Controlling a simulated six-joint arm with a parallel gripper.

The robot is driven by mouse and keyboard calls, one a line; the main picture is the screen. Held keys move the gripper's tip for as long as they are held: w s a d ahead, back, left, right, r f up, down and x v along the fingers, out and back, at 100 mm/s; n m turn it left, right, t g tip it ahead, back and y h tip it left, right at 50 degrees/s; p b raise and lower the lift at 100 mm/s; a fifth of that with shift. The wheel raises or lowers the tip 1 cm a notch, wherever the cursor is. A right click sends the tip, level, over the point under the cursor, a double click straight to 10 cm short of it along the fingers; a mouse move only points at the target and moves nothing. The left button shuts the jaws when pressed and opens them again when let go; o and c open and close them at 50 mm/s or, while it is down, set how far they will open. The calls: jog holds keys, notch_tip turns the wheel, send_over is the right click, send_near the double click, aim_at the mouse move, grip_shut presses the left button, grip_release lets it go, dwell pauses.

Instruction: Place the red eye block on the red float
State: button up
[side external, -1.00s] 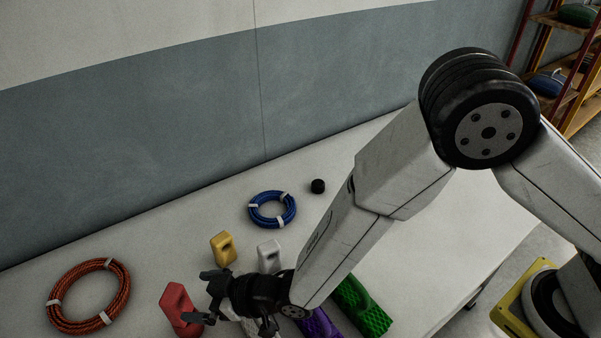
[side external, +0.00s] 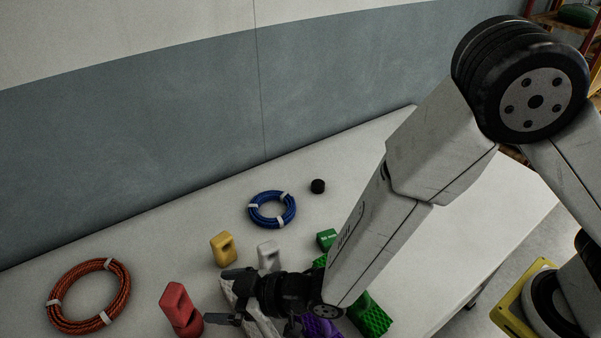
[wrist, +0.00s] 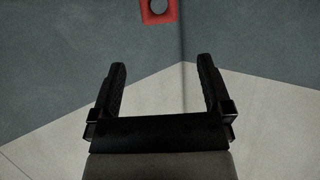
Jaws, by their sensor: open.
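The red eye block (side external: 173,296) stands at the lower left of the side external view. A rounded red piece (side external: 189,326), which looks like the red float, shows directly below it; the two appear to touch, and the block looks about upright. My gripper (side external: 228,297) is open and empty, to the right of the block and apart from it. In the wrist view my open fingers (wrist: 162,63) have nothing between them. The block's red face (wrist: 145,14) with its dark hole shows beyond the fingertips, cut off by the top edge. The float is not visible there.
Yellow (side external: 222,250), white (side external: 268,257) and green (side external: 327,239) blocks stand behind my gripper. Purple (side external: 322,328) and green (side external: 370,316) netted pieces lie right, partly hidden by my arm. Orange (side external: 56,285) and blue (side external: 257,213) rope coils and a black disc (side external: 318,186) lie around.

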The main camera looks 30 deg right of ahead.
jog(key=w+d+r+m+g+h, duration=0.1)
jog(key=w+d+r+m+h, duration=0.15)
jog(key=d, duration=0.75)
jog(key=w+d+r+m+g+h, duration=0.15)
jog(key=d+h, duration=0.25)
jog(key=d, duration=0.6)
jog(key=s+d+r+m+g+h, duration=0.1)
jog(key=s+d+m+g, duration=0.1)
jog(key=s+d, duration=0.3)
jog(key=s+d+m+g+h, duration=0.2)
jog(key=s+d, duration=0.3)
jog(key=d, duration=0.9)
jog(key=shift+s+r+m, duration=0.35)
jog(key=shift+s+m, duration=0.05)
jog(key=shift+m, duration=0.1)
